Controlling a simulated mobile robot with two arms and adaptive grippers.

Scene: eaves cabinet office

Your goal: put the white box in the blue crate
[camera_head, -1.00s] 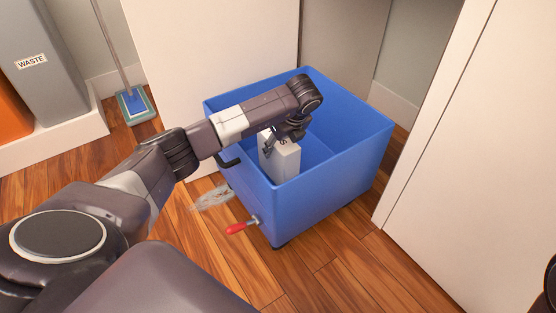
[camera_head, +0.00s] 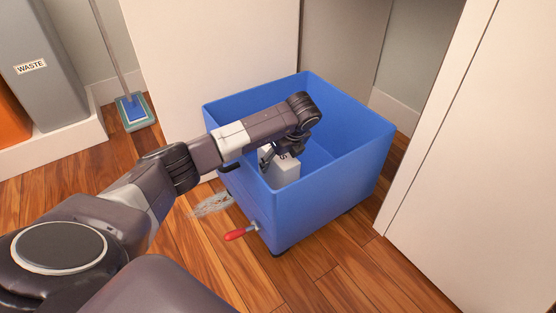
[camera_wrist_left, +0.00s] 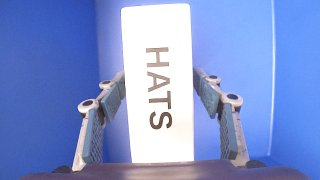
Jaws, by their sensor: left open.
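The blue crate (camera_head: 325,205) stands on the wood floor, open at the top. The white box (camera_head: 284,172) is inside it, near its front left wall, its lower part hidden by that wall. In the left wrist view the white box (camera_wrist_left: 158,120) bears the word "HATS" and has blue crate walls around it. My left gripper (camera_head: 272,158) reaches down into the crate at the box. In the left wrist view my left gripper's fingers (camera_wrist_left: 160,95) are open, one on each side of the box. My right gripper is not in view.
A red-handled tool (camera_head: 240,233) is at the crate's front left side. A grey waste bin (camera_head: 45,75) and a blue-headed mop (camera_head: 134,108) stand at the left. White panels flank the crate behind and at the right.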

